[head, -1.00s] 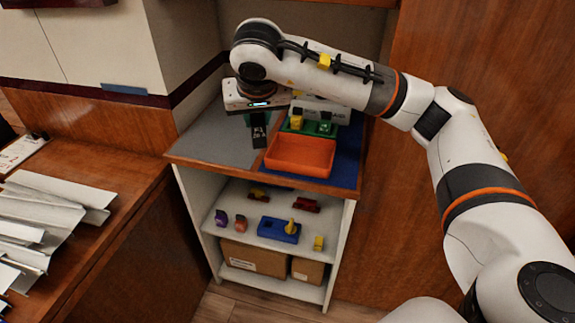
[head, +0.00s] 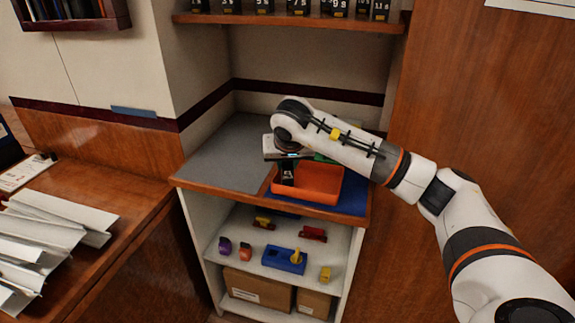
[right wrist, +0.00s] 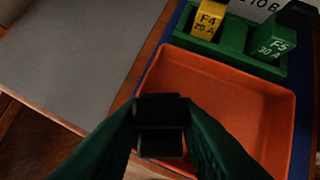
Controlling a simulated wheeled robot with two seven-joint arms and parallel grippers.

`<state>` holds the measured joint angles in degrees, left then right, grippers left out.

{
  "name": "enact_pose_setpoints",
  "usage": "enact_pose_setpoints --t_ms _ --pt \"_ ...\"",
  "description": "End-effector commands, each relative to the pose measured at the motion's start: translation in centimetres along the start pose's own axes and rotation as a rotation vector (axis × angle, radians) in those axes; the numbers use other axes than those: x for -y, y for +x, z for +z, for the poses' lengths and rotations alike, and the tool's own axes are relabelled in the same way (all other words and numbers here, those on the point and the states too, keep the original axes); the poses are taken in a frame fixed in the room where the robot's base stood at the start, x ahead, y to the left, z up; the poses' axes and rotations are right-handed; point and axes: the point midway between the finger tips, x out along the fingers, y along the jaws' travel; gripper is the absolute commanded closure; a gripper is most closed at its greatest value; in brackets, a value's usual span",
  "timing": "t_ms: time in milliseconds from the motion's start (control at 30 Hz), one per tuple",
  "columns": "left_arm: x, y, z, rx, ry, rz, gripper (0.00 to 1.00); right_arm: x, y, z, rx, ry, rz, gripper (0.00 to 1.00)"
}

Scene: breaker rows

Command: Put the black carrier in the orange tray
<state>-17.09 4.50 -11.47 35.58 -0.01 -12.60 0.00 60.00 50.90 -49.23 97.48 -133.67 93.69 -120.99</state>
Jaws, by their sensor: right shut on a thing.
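The black carrier (head: 287,178) is between the fingers of my right gripper (head: 289,163), which is shut on it. In the right wrist view the carrier (right wrist: 160,125) hangs between the dark green fingers, over the left edge of the orange tray. The orange tray (head: 325,182) stands on the counter's blue area; its visible floor is empty in the right wrist view (right wrist: 225,100). In the head view the carrier overlaps the tray's left part; its height above the tray is hard to tell. My left gripper is not in view.
A green rack (right wrist: 232,36) behind the tray holds a yellow carrier (right wrist: 207,19) and a green carrier (right wrist: 274,42). The grey counter area (head: 222,150) left of the tray is clear. A lower shelf (head: 265,262) holds small coloured parts. A wall shelf (head: 285,20) hangs above.

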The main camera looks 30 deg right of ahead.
Motion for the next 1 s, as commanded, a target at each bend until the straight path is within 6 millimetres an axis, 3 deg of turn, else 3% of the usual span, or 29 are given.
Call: enact_pose_setpoints --t_ms 433,467,567,867,1000 --pt "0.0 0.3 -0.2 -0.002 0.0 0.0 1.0 0.0 1.2 -0.7 0.0 0.0 0.001 0.97" --pt "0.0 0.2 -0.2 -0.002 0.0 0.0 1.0 0.0 1.1 -0.7 0.0 0.0 0.001 0.68" --pt "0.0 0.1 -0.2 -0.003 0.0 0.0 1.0 0.0 1.1 -0.6 0.0 0.0 0.001 0.52" --pt "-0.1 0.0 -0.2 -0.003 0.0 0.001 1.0 0.0 0.9 -0.5 0.0 0.0 0.001 0.51" --pt "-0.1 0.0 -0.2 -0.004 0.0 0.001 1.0 -0.1 -0.3 -0.3 0.004 0.0 0.004 0.51"
